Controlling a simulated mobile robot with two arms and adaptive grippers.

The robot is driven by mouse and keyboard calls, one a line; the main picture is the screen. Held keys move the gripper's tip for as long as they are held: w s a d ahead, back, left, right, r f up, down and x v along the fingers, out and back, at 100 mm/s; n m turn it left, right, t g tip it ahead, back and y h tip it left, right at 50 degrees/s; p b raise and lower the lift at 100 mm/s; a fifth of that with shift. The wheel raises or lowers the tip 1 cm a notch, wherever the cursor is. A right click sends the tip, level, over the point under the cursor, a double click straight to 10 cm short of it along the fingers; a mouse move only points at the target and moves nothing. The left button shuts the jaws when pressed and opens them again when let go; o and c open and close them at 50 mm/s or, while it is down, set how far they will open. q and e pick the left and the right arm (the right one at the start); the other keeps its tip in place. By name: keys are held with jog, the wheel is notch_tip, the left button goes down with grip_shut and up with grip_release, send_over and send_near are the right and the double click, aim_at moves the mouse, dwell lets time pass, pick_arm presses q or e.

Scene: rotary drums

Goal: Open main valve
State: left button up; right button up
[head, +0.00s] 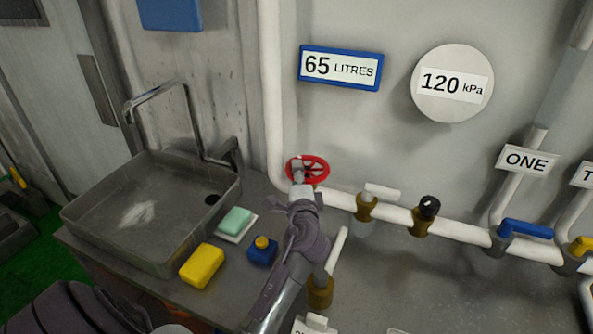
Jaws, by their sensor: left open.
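A red round handwheel (318,171), which I take to be the main valve, sits on the white pipe in the middle of the head view. My left gripper (298,167) is at the left side of the wheel, in front of it, and hides part of its rim and spokes. Its jaws are open. The fingers overlap the rim in the picture; I cannot tell whether they touch it. My right gripper is not in view.
A metal sink (80,215) stands at the left. A yellow sponge (202,266), green soap (236,220) and a blue bottle (262,252) lie on the counter. A blue-handled valve (526,229) is at the right. Gauges read "65 LITRES" (340,68) and "120 kPa" (452,84).

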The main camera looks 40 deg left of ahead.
pick_arm(q)
jog(key=v, duration=0.9)
jog(key=shift+s+d, duration=0.2)
jog(key=shift+s, duration=0.1)
jog(key=shift+r, duration=0.1)
